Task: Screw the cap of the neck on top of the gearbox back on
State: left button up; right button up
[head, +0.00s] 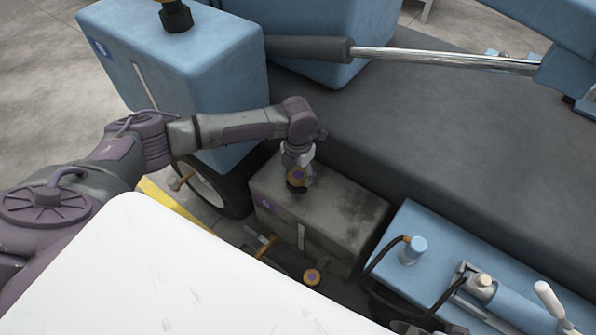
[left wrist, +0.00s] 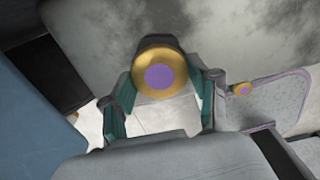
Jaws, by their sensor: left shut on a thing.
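The gearbox (head: 345,222) is a worn grey box with dark stains, low in the middle of the head view. My left gripper (head: 297,172) points down over its top and is shut on the cap (head: 296,176). In the left wrist view the cap (left wrist: 160,76) has a gold rim and a purple centre, and sits between the two green-padded fingers. A dark collar (left wrist: 158,42), seemingly the neck, shows right behind the cap. Cap and neck look lined up, but I cannot tell how far the threads engage. My right gripper is not in view.
A blue tank (head: 190,60) stands behind my left arm, with a wheel below. A blue unit (head: 430,250) with black hoses is right of the gearbox. A white panel (head: 150,270) fills the lower left.

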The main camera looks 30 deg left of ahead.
pick_arm(q)
jog(key=o, duration=1.3)
jog(key=shift+o, duration=1)
jog(key=shift+r, duration=0.1)
